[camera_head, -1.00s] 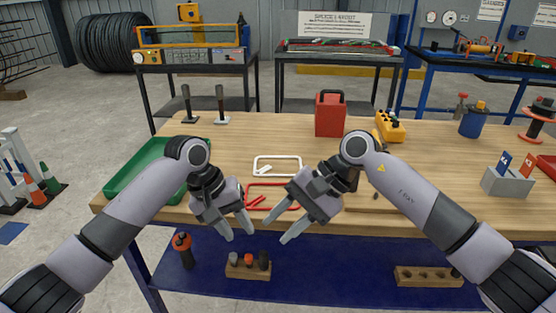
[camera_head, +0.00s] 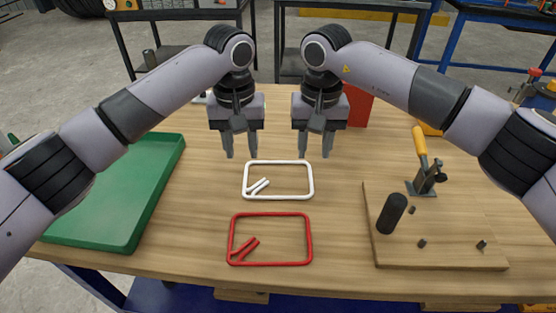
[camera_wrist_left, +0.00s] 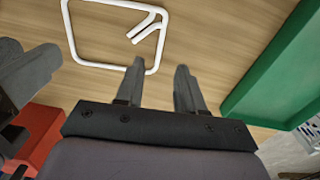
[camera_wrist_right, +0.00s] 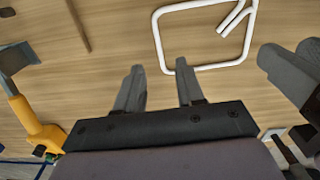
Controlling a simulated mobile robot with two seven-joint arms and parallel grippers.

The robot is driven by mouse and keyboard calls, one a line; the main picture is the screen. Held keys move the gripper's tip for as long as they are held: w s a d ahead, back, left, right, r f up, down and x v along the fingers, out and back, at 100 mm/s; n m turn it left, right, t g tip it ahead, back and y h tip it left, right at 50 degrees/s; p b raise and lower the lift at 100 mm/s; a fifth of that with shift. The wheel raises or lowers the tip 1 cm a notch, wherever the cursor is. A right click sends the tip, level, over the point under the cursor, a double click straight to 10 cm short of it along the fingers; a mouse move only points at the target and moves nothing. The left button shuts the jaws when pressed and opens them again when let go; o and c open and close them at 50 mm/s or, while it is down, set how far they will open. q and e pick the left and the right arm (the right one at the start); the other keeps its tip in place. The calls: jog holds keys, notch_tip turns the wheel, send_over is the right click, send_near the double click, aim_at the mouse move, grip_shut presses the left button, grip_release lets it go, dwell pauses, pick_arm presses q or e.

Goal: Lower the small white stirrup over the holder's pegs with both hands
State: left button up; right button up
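The small white stirrup (camera_head: 279,197) lies flat on the table, a rounded rectangle with two hooked ends at its left. It also shows in the left wrist view (camera_wrist_left: 72,42) and the right wrist view (camera_wrist_right: 160,48). The holder (camera_head: 440,252) is a wooden board at the right with several dark pegs, a black cylinder (camera_head: 391,213) and a yellow-handled clamp (camera_head: 421,160). My left gripper (camera_head: 241,152) is open and empty, above and behind the stirrup's left part. My right gripper (camera_head: 317,152) is open and empty, above and behind its right end. Neither touches the stirrup.
A red stirrup (camera_head: 270,214) lies in front of the white one. A green tray (camera_head: 150,200) is at the left. Table between the stirrups and the board is clear.

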aim_at(245, 177)
pick_arm(q)
jog(key=shift+w, duration=0.1)
pick_arm(e)
jog(key=shift+w, duration=0.15)
pick_arm(q)
jog(key=shift+r, duration=0.1)
pick_arm(e)
jog(key=shift+r, duration=0.1)
